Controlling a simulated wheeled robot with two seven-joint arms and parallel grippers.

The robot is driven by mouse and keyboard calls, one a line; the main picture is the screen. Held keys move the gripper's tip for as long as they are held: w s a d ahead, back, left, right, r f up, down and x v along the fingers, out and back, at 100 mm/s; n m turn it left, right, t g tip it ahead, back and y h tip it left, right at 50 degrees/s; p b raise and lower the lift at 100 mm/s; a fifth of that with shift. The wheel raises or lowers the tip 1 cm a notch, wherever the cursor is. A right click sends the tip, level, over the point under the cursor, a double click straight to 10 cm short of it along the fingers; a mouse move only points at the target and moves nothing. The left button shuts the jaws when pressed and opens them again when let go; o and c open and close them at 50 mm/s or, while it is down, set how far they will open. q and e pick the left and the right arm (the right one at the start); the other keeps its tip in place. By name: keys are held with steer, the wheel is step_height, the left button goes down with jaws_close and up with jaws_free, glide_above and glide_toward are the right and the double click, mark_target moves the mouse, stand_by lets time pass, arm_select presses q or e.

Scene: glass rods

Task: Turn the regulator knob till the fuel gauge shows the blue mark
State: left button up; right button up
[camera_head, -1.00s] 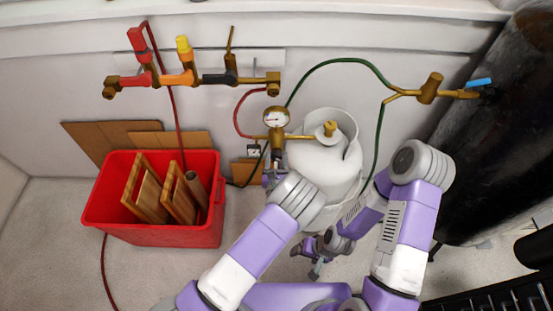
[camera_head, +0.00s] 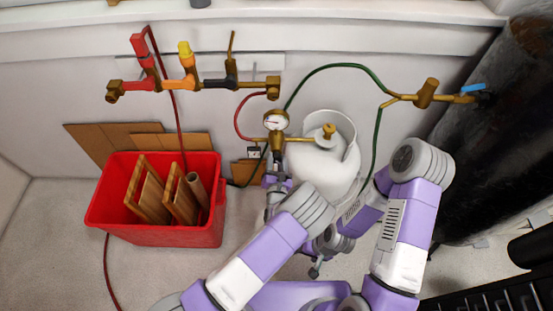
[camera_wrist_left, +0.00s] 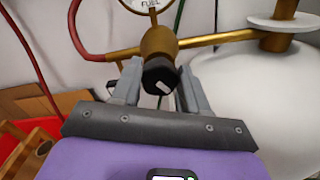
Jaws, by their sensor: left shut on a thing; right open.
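The brass regulator (camera_head: 276,141) carries a round white fuel gauge (camera_head: 275,120); its needle and any blue mark are too small to read. In the left wrist view only the gauge's lower edge (camera_wrist_left: 146,4) shows, with the word FUEL. The black regulator knob (camera_wrist_left: 159,76) with a small white mark sits below the brass body. My left gripper (camera_head: 274,176) is below the gauge, its two fingers on either side of the knob and shut on it. My right gripper (camera_head: 316,266) hangs low and empty, open, partly hidden by my arm.
A white gas cylinder (camera_head: 318,167) stands right of the regulator. A red crate (camera_head: 155,234) with wooden pieces stands left; a dark tank (camera_head: 490,150) stands right.

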arm_select(q)
steer(key=shift+f+m+p, duration=0.1)
steer(key=shift+m+p, duration=0.25)
steer(key=shift+m, duration=0.55)
steer(key=o, duration=1.1)
steer(key=shift+c, duration=0.2)
steer(key=shift+s, duration=0.1)
steer(key=s+p, duration=0.2)
steer(key=s, duration=0.5)
steer(key=shift+s, duration=0.2)
